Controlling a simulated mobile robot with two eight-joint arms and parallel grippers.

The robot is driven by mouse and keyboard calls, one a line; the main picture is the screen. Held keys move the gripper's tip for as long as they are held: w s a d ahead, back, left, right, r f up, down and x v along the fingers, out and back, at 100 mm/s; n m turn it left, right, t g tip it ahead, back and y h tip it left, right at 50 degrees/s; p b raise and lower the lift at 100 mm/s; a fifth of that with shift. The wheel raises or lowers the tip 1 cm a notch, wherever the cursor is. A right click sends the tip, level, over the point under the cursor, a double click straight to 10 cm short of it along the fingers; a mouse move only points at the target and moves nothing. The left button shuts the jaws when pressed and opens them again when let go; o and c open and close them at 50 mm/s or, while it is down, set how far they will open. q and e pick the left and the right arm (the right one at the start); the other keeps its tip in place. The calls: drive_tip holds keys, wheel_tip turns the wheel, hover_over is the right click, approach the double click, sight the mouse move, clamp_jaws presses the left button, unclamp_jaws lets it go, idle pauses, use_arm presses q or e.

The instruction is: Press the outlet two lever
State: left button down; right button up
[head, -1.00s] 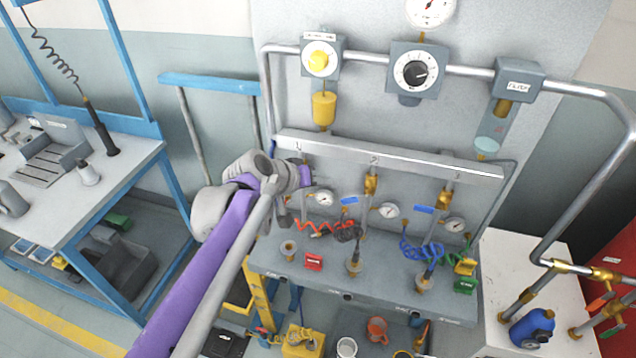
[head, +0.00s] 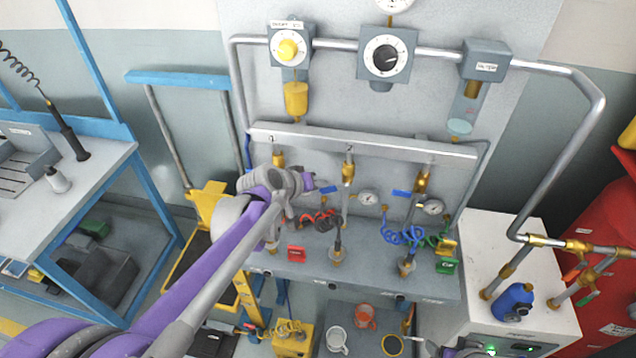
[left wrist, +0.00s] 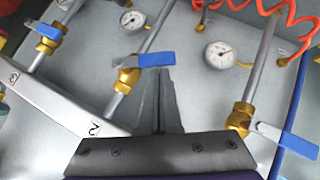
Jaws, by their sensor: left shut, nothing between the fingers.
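The outlet two lever is a blue handle (head: 328,189) on the brass valve (head: 348,172) below the mark 2 on the grey manifold bar (head: 400,144). In the left wrist view the lever (left wrist: 157,60) points right from its valve, roughly level in the picture. My left gripper (head: 308,182) is shut and empty, just left of this lever. In the left wrist view its closed fingers (left wrist: 161,78) end right at the lever's lower edge; I cannot tell whether they touch.
The outlet three lever (left wrist: 47,31) and outlet one lever (left wrist: 290,140) stand either side, with gauges (left wrist: 219,53) between. Red (head: 320,220) and blue (head: 400,235) coiled hoses hang close by. A yellow-knobbed regulator (head: 288,48) is above.

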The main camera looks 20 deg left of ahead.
use_arm(q)
drive_tip(key=shift+f+n+h+b, duration=0.3)
drive_tip(key=shift+f+h, duration=0.15)
drive_tip(key=shift+h, duration=0.05)
use_arm(e)
drive_tip(key=shift+s+f, duration=0.15)
drive_tip(key=shift+f, duration=0.25)
use_arm(q)
drive_tip(key=shift+f+n+t+h+b, duration=0.4)
drive_tip(key=shift+f+n+h+b, duration=0.1)
drive_tip(key=shift+f+h+b, duration=0.25)
drive_tip(key=d+f+n+t+h+b, duration=0.1)
drive_tip(key=n+h+b, duration=0.1)
drive_tip(key=d+f+n+t+h+b, duration=0.1)
drive_tip(key=f+h+b, duration=0.1)
drive_tip(key=b, duration=0.1)
drive_tip(key=shift+n+t+h, duration=0.3)
drive_tip(key=shift+n+h, duration=0.05)
drive_tip(key=shift+n, duration=0.05)
use_arm(e)
wheel_tip(320, 180, down, 8)
drive_tip(key=s, duration=0.2)
drive_tip(key=shift+g, duration=0.3)
use_arm(q)
drive_tip(key=shift+w, duration=0.1)
use_arm(e)
drive_tip(key=shift+s, duration=0.1)
